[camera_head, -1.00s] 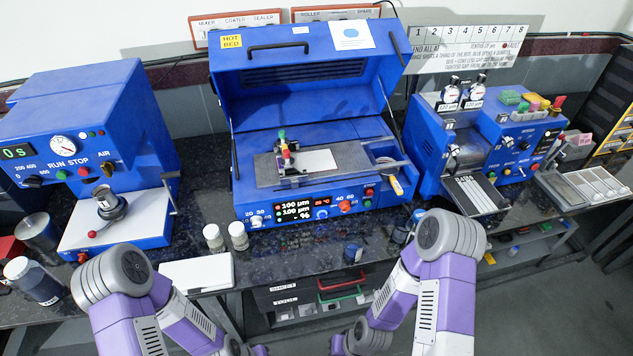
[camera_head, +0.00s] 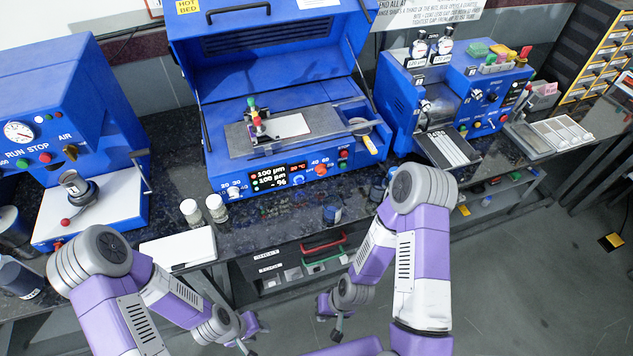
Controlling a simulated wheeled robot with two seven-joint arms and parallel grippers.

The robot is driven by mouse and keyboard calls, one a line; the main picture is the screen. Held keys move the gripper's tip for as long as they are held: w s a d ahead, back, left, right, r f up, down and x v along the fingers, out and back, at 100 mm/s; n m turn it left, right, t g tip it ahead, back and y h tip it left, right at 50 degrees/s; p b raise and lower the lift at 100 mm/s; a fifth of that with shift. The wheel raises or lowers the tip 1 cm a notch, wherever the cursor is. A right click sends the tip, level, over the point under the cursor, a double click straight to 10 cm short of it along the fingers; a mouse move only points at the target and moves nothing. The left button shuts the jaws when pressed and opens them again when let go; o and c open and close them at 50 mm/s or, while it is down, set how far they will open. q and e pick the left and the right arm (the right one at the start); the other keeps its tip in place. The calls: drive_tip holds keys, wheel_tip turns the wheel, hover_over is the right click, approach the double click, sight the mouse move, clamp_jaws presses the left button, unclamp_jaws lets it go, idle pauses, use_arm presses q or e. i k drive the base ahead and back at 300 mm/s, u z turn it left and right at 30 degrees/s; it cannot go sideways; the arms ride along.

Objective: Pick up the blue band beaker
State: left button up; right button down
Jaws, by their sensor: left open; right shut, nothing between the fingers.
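The other is a blue vessel (camera_head: 377,190) further right, partly hidden by my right arm. I cannot tell which is the blue band beaker, as any band is too small to make out. My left gripper (camera_head: 254,338) is open and empty at the bottom of the view, below and left of both vessels. My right gripper (camera_head: 333,322) is shut and empty, low in front of the counter, apart from both vessels.
Two small pale jars (camera_head: 203,210) and a white flat box (camera_head: 178,249) are left along the counter's front. The blue hot bed machine (camera_head: 280,140) stands behind. A press (camera_head: 95,212) is at left, another machine (camera_head: 455,95) at right. Drawers (camera_head: 300,262) are below the counter.

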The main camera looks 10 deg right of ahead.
sight(332, 204)
drive_tip(key=u, duration=1.4)
drive_tip(key=k, duration=0.9)
drive_tip(key=z, duration=0.8)
drive_tip(key=i, duration=1)
